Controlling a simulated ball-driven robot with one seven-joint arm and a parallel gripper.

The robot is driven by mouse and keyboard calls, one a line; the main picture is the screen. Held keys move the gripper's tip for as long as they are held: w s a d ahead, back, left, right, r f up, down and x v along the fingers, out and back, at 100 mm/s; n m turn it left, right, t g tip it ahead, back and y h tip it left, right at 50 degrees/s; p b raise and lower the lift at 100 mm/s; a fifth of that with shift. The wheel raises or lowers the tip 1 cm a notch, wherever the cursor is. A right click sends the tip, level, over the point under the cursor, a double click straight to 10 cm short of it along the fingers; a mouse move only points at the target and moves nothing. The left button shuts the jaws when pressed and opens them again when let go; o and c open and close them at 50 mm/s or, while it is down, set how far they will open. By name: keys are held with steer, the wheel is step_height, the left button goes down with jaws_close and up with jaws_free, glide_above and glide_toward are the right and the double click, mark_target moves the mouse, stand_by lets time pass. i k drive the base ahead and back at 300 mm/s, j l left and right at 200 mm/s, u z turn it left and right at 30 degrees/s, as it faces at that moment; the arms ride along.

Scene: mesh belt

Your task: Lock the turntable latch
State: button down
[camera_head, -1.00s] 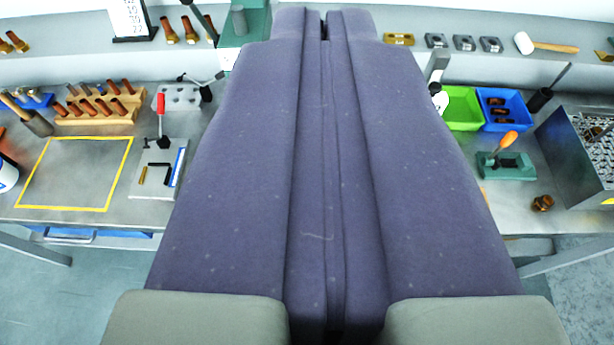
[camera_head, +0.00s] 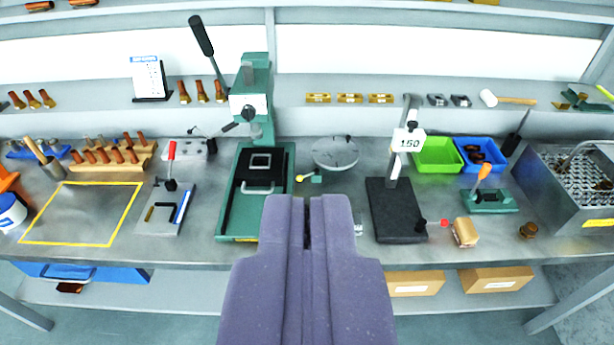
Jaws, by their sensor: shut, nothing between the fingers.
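The turntable (camera_head: 335,153) is a round grey metal disc on the bench, right of the green press. Its latch (camera_head: 312,178) seems to be the small green block with a yellow knob at the disc's near-left edge. I cannot tell the latch's position from here. My gripper (camera_head: 307,212), covered in purple, reaches up from the bottom centre with its fingers shut and empty. In the picture its tips lie just below the latch. They appear apart from it, and the gripper hides the bench behind it.
A green arbor press (camera_head: 252,105) with a raised black lever stands left of the turntable. A height gauge (camera_head: 397,205) on a black base stands to the right. A toggle clamp fixture (camera_head: 168,205) sits further left. Green (camera_head: 437,155) and blue bins (camera_head: 480,154) stand right.

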mark_target(299, 178)
steer(key=i, duration=1.65)
